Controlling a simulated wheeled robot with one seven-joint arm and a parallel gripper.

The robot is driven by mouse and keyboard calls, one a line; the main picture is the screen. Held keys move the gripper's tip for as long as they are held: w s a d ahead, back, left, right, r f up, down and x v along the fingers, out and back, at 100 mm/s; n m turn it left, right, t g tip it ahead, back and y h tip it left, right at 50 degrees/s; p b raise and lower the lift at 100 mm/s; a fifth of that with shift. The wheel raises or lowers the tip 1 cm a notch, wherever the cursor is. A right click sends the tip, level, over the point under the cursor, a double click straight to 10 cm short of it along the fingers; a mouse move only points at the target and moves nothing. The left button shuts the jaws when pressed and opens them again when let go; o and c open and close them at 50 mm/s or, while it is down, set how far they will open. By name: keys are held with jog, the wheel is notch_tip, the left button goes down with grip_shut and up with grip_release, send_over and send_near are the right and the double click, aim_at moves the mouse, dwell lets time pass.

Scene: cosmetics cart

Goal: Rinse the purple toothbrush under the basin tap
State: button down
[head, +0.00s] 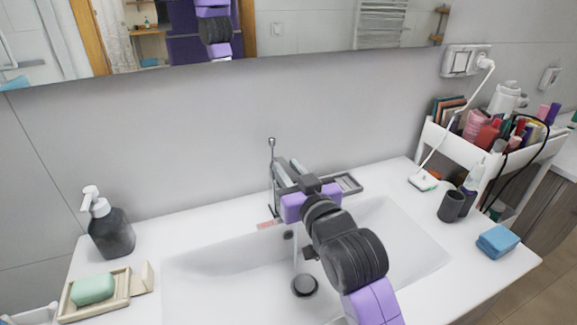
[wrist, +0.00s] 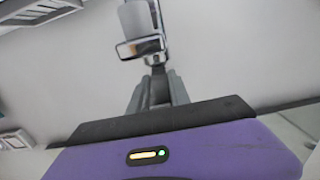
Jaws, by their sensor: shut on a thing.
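The grey metal tap (head: 272,165) stands at the back of the white basin (head: 215,275). My gripper (head: 283,172) reaches over the basin to the top of the tap. Its grey fingers (wrist: 156,85) are closed at the tap's handle, though the contact is partly hidden. The tap's metal parts (wrist: 140,47) show just beyond the fingertips in the wrist view. A thin pale vertical stream (head: 296,252) appears to fall towards the dark drain (head: 305,285). I cannot make out the purple toothbrush with certainty in either view.
A soap dispenser (head: 110,228) and a green soap (head: 93,288) in a dish stand left of the basin. On the right are a dark cup (head: 451,206), a blue sponge (head: 497,241) and a crowded white cosmetics cart (head: 462,150). The mirror hangs above.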

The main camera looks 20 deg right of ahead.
jog(key=r+g+p, duration=0.1)
jog(key=p, duration=0.2)
jog(key=shift+r, duration=0.1)
jog(key=shift+w+p, duration=0.1)
jog(key=shift+p, duration=0.45)
jog(key=shift+g, duration=0.3)
jog(key=shift+f, duration=0.2)
jog(key=c, duration=1.2)
grip_release()
